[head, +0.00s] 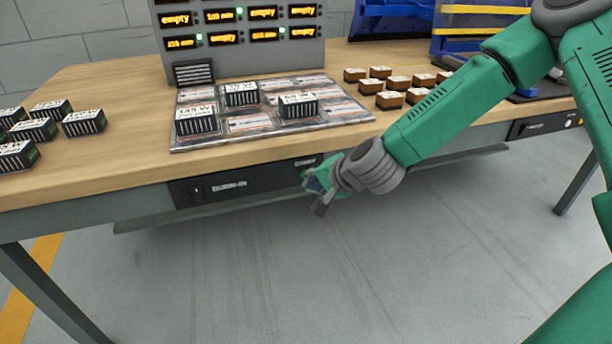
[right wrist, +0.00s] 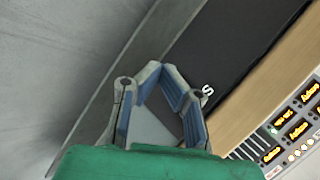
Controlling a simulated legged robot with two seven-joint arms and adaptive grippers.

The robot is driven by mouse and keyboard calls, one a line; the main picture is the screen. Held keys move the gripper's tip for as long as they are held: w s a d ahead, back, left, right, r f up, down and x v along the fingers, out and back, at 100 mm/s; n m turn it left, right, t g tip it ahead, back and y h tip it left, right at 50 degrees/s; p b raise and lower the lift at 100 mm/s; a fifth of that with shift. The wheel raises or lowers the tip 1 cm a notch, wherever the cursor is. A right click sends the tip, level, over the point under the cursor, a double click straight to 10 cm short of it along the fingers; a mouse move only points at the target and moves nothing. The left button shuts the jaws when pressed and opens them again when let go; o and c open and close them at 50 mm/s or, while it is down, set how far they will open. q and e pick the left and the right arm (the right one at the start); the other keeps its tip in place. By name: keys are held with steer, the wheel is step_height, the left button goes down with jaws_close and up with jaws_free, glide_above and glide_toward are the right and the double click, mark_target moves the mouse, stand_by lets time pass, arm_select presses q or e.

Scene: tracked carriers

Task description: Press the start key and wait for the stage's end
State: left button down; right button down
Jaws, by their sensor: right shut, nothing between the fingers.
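The black front panel (head: 240,186) is set in the table's front edge. A small patch of green at the panel's right end, under a label, may be the start key; my right gripper (head: 315,192) largely covers it in the head view. The gripper is shut and empty, its tips at or very near the panel; I cannot tell whether they touch the key. In the right wrist view the gripper (right wrist: 160,80) shows blue finger pads in front of the dark panel (right wrist: 225,45), with one white letter beside them. The display board (head: 240,50) shows amber "empty" and other readings with several green lights. My left gripper is out of view.
A mat (head: 345,112) with printed cards holds three black carriers with white tops (head: 197,120). Several more carriers (head: 84,122) stand at the left, and several brown blocks (head: 390,100) at the right. Blue bins (head: 395,20) stand behind. The floor below is clear.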

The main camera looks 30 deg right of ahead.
steer(key=shift+w, duration=0.1)
steer(key=shift+w+d+r, duration=0.1)
steer(key=shift+w, duration=0.15)
steer(key=shift+w+d+p, duration=0.1)
steer(key=shift+w+p, duration=0.2)
steer(key=shift+w, duration=0.1)
stand_by(0.8)
steer(key=shift+s, duration=0.2)
steer(key=shift+s+a, duration=0.2)
steer(key=shift+s, duration=0.4)
steer(key=s, duration=0.2)
steer(key=s+a, duration=0.1)
steer(key=s, duration=0.2)
steer(key=shift+a+p, duration=0.1)
steer(key=shift+p, duration=0.3)
